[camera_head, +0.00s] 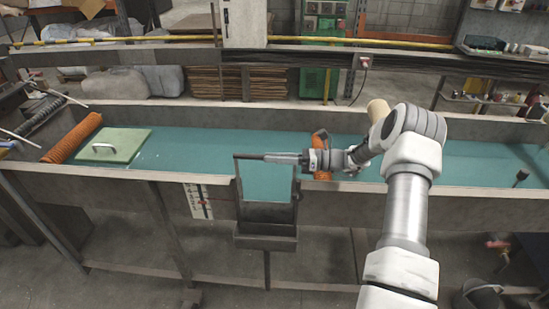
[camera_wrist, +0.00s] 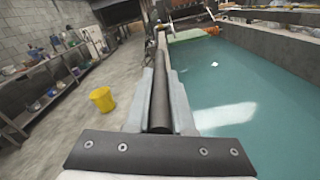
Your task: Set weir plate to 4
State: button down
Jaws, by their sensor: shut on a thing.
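The weir plate (camera_head: 268,213) stands upright in a dark slot frame at the near wall of the water channel. Teal water shows through its upper part. A dark round bar (camera_head: 249,156) runs along its top. My gripper (camera_head: 276,158) reaches in from the right and is shut on this bar. In the wrist view, the bar (camera_wrist: 160,100) lies between the two pale fingers of my gripper (camera_wrist: 159,90). A white scale board (camera_head: 198,201) with dark marks and a small red mark hangs left of the frame; its numbers are too small to read.
A green plate (camera_head: 114,145) with a metal handle and an orange roller (camera_head: 72,137) lie at the channel's left end. An orange part (camera_head: 320,150) stands behind my gripper. A yellow bucket (camera_wrist: 102,99) is on the floor. A yellow rail (camera_head: 110,40) runs behind.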

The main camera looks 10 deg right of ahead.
jog(key=shift+r, duration=0.1)
jog(key=shift+r+p, duration=0.75)
jog(key=shift+r, duration=0.8)
jog(key=c, duration=0.8)
grip_release()
jog(key=shift+d+f, duration=0.1)
jog(key=b+v, duration=0.1)
jog(key=v, duration=0.6)
jog(key=shift+d, duration=0.2)
